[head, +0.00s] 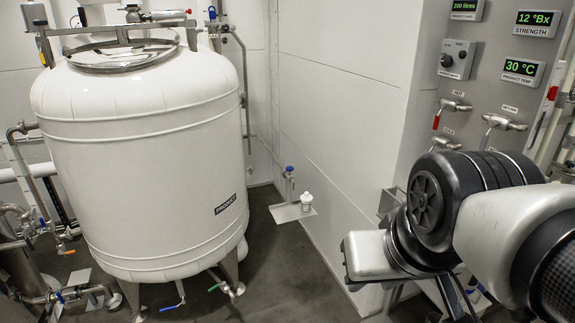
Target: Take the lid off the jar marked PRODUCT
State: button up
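A small white jar with a white top (307,201) stands upright on a small ledge (285,213) low by the white wall, right of the big tank. It is too small here to read any mark on it or to tell lid from body. The word PRODUCT shows on a dark label (226,203) on the big white tank (150,150). My arm reaches in from the right and ends in a pale block, right of the jar and apart from it. No fingers of my gripper can be made out, so its opening is hidden.
A blue-topped valve (289,172) rises beside the jar. A grey panel (490,80) with displays and valve handles stands behind my arm. Pipes (30,180) crowd the left. Dark floor (280,265) is clear between the tank and my arm.

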aim_at(307, 196)
jog(key=i, duration=2.15)
